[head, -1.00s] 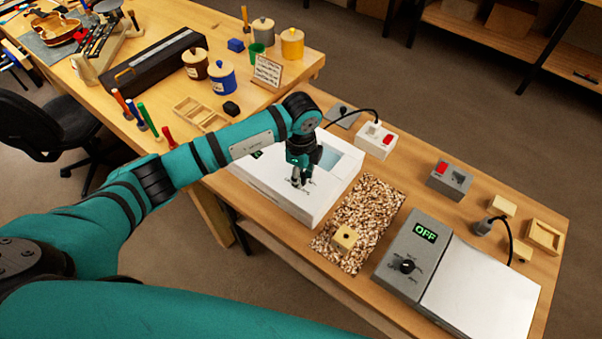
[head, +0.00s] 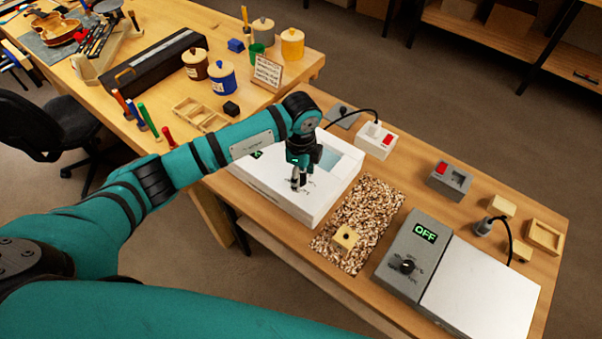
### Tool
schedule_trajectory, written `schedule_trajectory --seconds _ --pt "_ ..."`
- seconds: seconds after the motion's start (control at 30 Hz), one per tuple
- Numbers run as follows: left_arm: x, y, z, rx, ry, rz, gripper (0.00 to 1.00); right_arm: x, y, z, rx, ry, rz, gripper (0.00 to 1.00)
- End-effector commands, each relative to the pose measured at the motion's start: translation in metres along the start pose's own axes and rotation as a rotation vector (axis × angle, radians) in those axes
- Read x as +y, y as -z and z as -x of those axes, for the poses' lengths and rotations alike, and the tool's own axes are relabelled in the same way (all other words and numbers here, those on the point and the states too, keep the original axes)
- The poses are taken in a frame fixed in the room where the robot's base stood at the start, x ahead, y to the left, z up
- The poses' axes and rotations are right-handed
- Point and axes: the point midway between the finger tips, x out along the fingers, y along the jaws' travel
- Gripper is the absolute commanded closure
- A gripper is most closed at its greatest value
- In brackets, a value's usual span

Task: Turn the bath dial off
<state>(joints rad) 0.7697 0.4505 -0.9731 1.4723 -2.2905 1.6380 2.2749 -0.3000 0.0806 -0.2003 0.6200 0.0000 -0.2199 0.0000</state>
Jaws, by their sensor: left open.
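The bath is a white box (head: 318,212) with a pale blue basin (head: 350,163) in its top, on the wooden bench. Dark dial markings show on its top around my left gripper's fingertips. The dial itself is hidden by the fingers. A small dark display with green characters (head: 257,154) on the box is mostly covered by my arm, so I cannot read it. My left gripper (head: 298,183) points down, open, with its fingertips at the dial markings; I cannot tell whether they touch the dial. My right gripper is not in view.
A grey hot-plate unit (head: 398,252) with its own black dial and a display reading OFF stands to the right. A tray of wood chips (head: 375,208) lies between. A white switch box (head: 377,140) with a red switch and black cable sits behind the bath.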

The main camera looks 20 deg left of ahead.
Motion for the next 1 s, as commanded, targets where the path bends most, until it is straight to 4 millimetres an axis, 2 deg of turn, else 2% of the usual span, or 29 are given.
schedule_trajectory --seconds 0.17,0.5,0.7,0.83,1.0 --pt "0.000 0.000 0.010 0.001 0.000 -0.001 0.49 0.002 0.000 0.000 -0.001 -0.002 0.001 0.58" --pt "-0.001 0.000 0.079 0.000 0.005 -0.001 0.49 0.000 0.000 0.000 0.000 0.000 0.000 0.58" --pt "-0.001 0.000 0.110 0.000 0.002 0.000 0.49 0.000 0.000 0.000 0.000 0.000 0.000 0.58" --pt "-0.001 0.000 0.118 0.000 0.001 0.001 0.49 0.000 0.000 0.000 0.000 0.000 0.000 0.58" --pt "0.000 0.000 0.120 0.000 0.000 0.001 0.49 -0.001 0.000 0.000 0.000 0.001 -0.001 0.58"
